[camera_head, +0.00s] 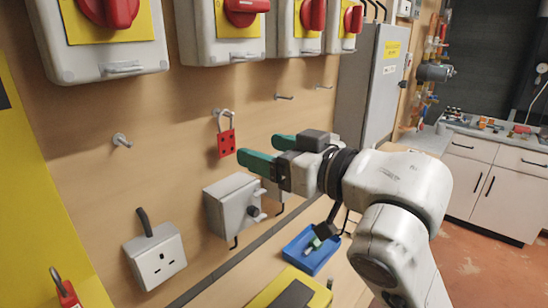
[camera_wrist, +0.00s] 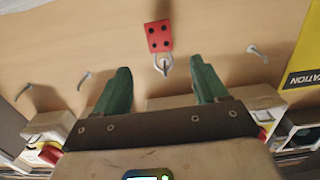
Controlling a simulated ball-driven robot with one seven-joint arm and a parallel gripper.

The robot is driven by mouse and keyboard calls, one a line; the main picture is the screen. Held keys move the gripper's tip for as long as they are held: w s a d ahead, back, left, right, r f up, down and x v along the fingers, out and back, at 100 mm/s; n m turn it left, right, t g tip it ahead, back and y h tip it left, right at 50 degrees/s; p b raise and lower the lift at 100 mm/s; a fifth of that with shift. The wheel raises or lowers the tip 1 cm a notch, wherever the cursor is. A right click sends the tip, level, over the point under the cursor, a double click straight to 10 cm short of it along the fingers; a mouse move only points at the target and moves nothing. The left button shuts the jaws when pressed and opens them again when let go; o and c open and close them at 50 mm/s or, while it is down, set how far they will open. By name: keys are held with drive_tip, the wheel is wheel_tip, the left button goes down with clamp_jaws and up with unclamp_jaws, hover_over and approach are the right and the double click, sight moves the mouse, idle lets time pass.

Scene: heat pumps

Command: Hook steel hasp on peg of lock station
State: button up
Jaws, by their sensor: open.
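The hasp (camera_head: 226,143) has a red body with dark holes and a steel loop. It hangs by its loop at a peg (camera_head: 216,112) on the wooden board, body downward. In the wrist view, which is upside down, the hasp (camera_wrist: 159,37) shows ahead of the fingers with its loop around or against the peg; I cannot tell exactly which. My gripper (camera_head: 260,148) has green fingers, spread apart and empty, to the lower right of the hasp in the head view. In the wrist view my gripper (camera_wrist: 160,68) is roughly centred on the loop, with no visible contact.
Empty pegs stick out at left (camera_head: 122,140) and right (camera_head: 284,97). Red-handled switch boxes (camera_head: 225,30) are above. A grey box (camera_head: 231,205) juts out below, beside a white socket (camera_head: 157,256). A blue tray (camera_head: 327,262) lies lower down. Bare board surrounds the hasp.

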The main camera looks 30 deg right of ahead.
sight(227, 132)
drive_tip(key=p+x, duration=0.1)
drive_tip(key=x, duration=0.8)
drive_tip(key=shift+w, duration=0.1)
drive_tip(key=c, duration=1.2)
drive_tip(key=shift+o, duration=0.2)
drive_tip(key=shift+r+p, duration=0.6)
drive_tip(key=shift+p, duration=0.1)
drive_tip(key=shift+v, duration=1.55)
